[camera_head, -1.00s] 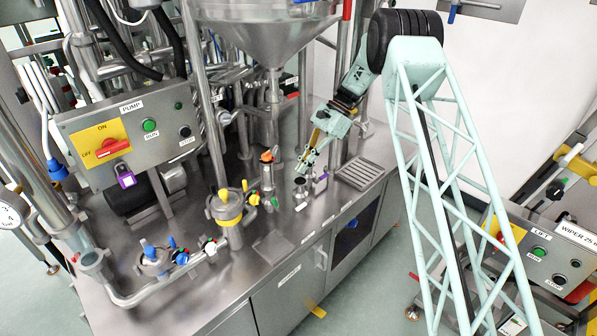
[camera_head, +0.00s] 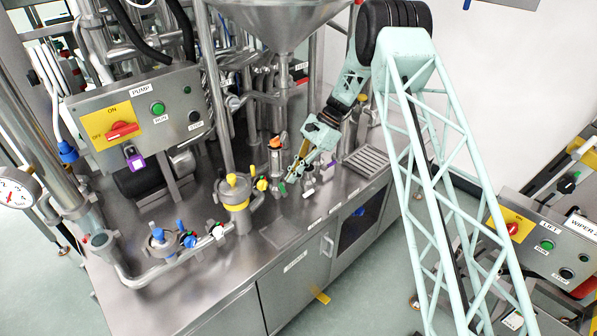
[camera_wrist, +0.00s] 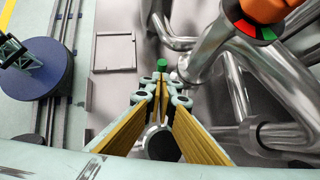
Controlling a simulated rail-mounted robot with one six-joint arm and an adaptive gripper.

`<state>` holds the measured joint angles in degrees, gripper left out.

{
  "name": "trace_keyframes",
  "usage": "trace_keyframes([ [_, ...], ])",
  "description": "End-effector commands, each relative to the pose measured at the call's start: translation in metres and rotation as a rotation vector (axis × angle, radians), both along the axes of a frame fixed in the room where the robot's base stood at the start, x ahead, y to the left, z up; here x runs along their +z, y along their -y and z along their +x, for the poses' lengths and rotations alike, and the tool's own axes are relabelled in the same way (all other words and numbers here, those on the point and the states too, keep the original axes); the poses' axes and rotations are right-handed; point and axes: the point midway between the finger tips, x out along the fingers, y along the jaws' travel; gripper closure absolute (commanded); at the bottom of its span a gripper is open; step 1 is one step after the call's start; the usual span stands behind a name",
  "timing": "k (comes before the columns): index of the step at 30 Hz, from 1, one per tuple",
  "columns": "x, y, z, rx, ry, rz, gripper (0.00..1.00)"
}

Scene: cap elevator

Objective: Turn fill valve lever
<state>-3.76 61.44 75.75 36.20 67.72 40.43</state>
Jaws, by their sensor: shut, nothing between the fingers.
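My gripper (camera_head: 291,179) is shut and empty, low over the steel worktop (camera_head: 222,262). Its tips point down and to the left in the head view. In the wrist view the fingers (camera_wrist: 161,88) meet just short of a small green knob or tip (camera_wrist: 161,65); I cannot tell whether they touch it. An orange-topped valve (camera_head: 276,142) stands just behind and left of the fingertips. In the wrist view its orange part (camera_wrist: 273,8) shows with a green, red and black ring, at upper right. No lever here reads clearly as the fill valve lever.
A yellow-topped strainer-like vessel (camera_head: 235,190) and blue-handled valves (camera_head: 160,236) stand to the left. The pump box (camera_head: 140,118) is behind them. A steel hopper (camera_head: 280,18) hangs above. A slotted drain plate (camera_head: 366,158) lies to the right. The front worktop is bare.

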Motion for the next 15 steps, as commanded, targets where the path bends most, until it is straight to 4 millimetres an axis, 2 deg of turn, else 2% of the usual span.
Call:
trace_keyframes([
  [6,-0.0035,-0.0100,-0.0064,-0.001,-0.001,0.001,1.00],
  [15,-0.0041,-0.0111,-0.0070,-0.001,-0.001,0.000,1.00],
])
